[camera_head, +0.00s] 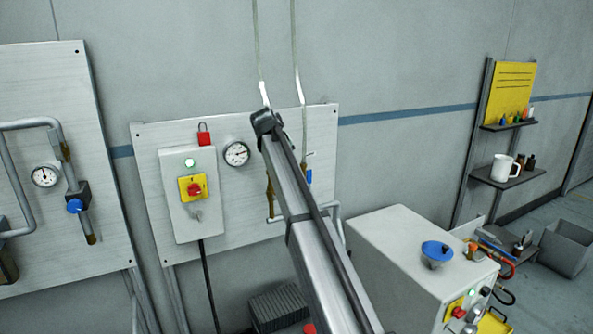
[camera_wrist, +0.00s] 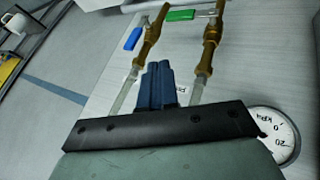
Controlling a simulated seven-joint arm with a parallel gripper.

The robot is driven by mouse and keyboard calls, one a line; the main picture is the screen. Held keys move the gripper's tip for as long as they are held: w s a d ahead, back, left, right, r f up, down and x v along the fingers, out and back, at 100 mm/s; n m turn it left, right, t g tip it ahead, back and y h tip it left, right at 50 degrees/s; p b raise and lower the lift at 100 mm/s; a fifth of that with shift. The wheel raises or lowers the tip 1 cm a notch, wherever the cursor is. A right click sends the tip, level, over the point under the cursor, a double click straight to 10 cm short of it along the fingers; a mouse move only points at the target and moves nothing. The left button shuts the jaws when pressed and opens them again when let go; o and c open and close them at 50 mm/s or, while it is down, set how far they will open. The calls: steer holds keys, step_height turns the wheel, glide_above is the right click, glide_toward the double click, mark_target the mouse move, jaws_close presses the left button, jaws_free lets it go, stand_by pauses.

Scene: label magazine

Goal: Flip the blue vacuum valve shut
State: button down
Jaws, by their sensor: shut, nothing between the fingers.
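The blue valve handle (camera_wrist: 133,38) is at the upper left in the wrist view, beside a brass valve body (camera_wrist: 151,38). It lies roughly along the line of its pipe. In the head view the blue handle (camera_head: 308,177) shows just right of my arm, hanging down on the panel. My gripper (camera_wrist: 158,66) is shut and empty. In the wrist view its fingertips appear between the two brass valves, below and right of the blue handle. I see no clear contact with either valve. In the head view my arm hides the fingers and most of the valve.
A second brass valve (camera_wrist: 212,38) with a green handle (camera_wrist: 181,14) stands close right of my fingers. A dial gauge (camera_wrist: 278,134) is at the lower right. In the head view, a switch box (camera_head: 190,190) is left of my arm; a white cabinet (camera_head: 400,250) stands right.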

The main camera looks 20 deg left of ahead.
mark_target(309, 177)
steer(key=w+d+f, duration=0.3)
steer(key=w+f, duration=0.4)
steer(key=w, duration=0.1)
steer(key=shift+w+d+f, duration=0.25)
steer(key=shift+w+f, duration=0.05)
steer(key=shift+f, duration=0.1)
steer(key=shift+w, duration=0.1)
steer(key=shift+w+d+r+g, duration=0.1)
steer(key=shift+d+g, duration=0.1)
steer(key=shift+g, duration=0.1)
